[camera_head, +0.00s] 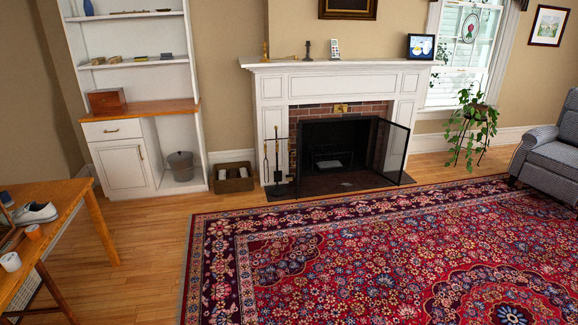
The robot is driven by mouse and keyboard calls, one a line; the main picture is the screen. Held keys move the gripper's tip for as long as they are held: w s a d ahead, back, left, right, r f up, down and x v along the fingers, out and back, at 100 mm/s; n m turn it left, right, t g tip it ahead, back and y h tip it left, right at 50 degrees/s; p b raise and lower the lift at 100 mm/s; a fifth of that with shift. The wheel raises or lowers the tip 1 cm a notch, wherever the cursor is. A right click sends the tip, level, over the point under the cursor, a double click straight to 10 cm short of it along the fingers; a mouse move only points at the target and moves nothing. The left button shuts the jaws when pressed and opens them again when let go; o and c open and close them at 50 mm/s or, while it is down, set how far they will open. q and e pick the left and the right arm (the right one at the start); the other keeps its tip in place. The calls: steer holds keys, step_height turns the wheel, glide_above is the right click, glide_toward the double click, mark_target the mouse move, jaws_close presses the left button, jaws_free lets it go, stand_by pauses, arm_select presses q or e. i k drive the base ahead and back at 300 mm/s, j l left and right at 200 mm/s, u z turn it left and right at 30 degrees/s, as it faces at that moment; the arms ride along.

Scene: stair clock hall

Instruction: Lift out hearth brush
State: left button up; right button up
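A dark fireplace tool stand (281,190) is on the floor in front of the left side of the white fireplace (272,120). Several thin upright tools hang on it. One has a light wooden-looking part (266,166). The tools are too small to tell which one is the hearth brush. Neither of my grippers shows in the head view.
A basket (233,177) stands left of the tool stand. An open black fire screen (393,150) is at the right of the firebox. A wooden table (85,205) with a shoe and cups is at the left. The patterned rug (390,250) is clear.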

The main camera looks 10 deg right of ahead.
mark_target(288, 178)
steer(key=i+u, duration=0.1)
steer(key=i, duration=3.5)
steer(key=i+z, duration=0.15)
steer(key=i, duration=0.3)
steer(key=i+j+z, duration=0.1)
steer(key=i, duration=0.35)
steer(key=i+j+z, duration=0.15)
steer(key=i, duration=0.25)
steer(key=i+j+z, duration=0.1)
steer(key=i+j, duration=0.2)
steer(key=i, duration=0.15)
